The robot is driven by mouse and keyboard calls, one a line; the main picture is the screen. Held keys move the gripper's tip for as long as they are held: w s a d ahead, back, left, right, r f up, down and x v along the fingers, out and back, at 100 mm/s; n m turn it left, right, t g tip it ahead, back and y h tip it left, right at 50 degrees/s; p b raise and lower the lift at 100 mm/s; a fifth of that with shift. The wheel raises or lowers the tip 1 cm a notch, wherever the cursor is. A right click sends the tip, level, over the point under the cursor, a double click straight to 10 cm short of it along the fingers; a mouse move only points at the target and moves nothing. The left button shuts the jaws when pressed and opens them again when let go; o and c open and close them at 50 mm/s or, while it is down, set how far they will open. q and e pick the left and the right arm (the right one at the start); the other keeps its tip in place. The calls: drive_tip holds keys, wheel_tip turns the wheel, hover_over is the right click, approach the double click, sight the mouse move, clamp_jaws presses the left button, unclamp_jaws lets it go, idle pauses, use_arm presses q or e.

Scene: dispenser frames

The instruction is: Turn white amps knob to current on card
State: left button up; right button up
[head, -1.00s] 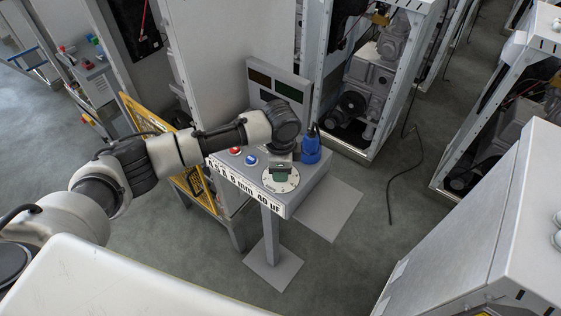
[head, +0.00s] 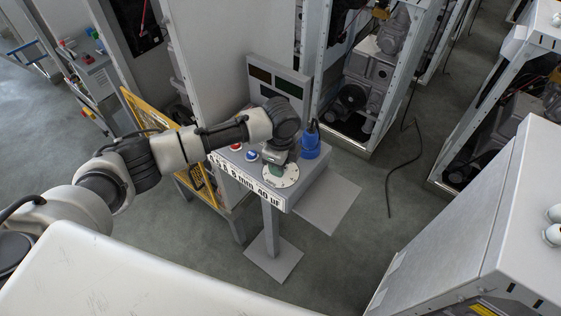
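The white amps knob is a round white dial (head: 288,180) on the top of a small grey pedestal panel. My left gripper (head: 277,165) reaches in from the left and hangs over the dial's upper left part, hiding some of it. A dark green piece shows at the dial's middle, just under the gripper. I cannot tell whether the fingers are open or shut, or whether they touch the knob. My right gripper is not in view.
A red button (head: 236,147) and a blue button (head: 251,155) sit left of the dial. A blue object (head: 310,142) stands behind it at the right. A grey screen panel (head: 278,85) rises at the back. Open machine cabinets (head: 372,75) and a yellow frame (head: 140,112) stand around.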

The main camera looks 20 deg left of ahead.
use_arm(q)
drive_tip(key=o, duration=0.9)
wheel_tip(320, 180, up, 11)
drive_tip(key=b, duration=0.3)
drive_tip(key=shift+f, duration=0.1)
